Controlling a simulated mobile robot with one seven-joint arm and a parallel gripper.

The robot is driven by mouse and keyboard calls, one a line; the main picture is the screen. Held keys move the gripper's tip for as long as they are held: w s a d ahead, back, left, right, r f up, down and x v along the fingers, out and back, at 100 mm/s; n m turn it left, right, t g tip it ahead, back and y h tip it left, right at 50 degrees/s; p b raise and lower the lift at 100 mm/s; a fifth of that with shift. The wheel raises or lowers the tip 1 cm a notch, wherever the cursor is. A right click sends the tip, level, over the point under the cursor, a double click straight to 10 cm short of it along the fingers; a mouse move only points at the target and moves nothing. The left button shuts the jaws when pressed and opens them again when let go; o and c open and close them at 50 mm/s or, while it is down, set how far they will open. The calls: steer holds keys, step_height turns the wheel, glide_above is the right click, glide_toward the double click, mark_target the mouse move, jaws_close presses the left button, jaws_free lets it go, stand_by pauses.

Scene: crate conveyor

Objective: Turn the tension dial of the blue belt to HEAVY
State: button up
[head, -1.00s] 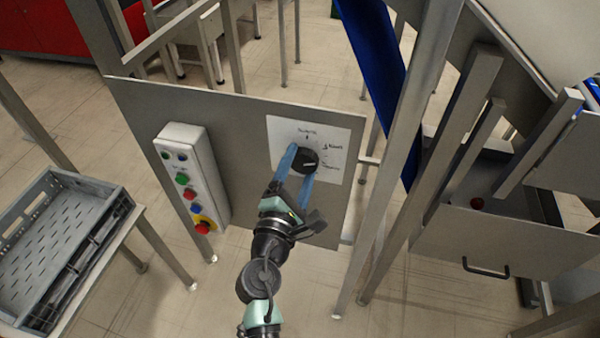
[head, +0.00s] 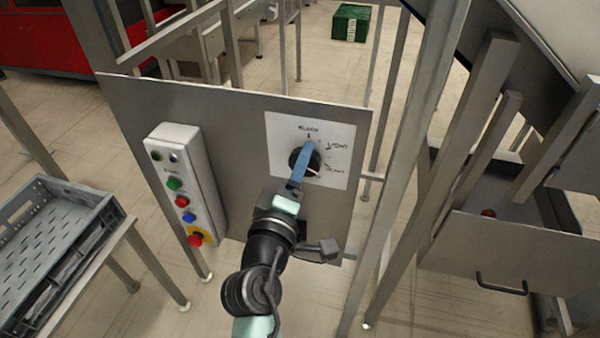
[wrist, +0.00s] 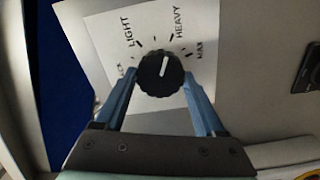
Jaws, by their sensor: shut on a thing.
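The black tension dial (wrist: 158,82) sits on a white label plate (head: 338,140) on the grey panel. The plate reads SLACK, LIGHT, HEAVY and MAX. In the wrist view the dial's white pointer lies between LIGHT and HEAVY, nearer HEAVY. My gripper (wrist: 160,77) is shut on the dial, one blue finger on each side of it. In the head view my gripper (head: 300,160) covers part of the dial, and its two fingers overlap. A dark blue surface (wrist: 62,80) shows at the left of the wrist view; I cannot tell if it is the belt.
A control box (head: 181,185) with several coloured buttons is on the panel, left of the dial. A grey crate (head: 60,235) rests on a stand at the far left. A green crate (head: 350,22) is behind.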

steer(key=shift+m, duration=0.6)
steer(key=o, duration=1.3)
steer(key=shift+o, duration=0.2)
steer(key=b+v, duration=0.1)
steer(key=v, duration=1.2)
steer(key=shift+r, duration=0.1)
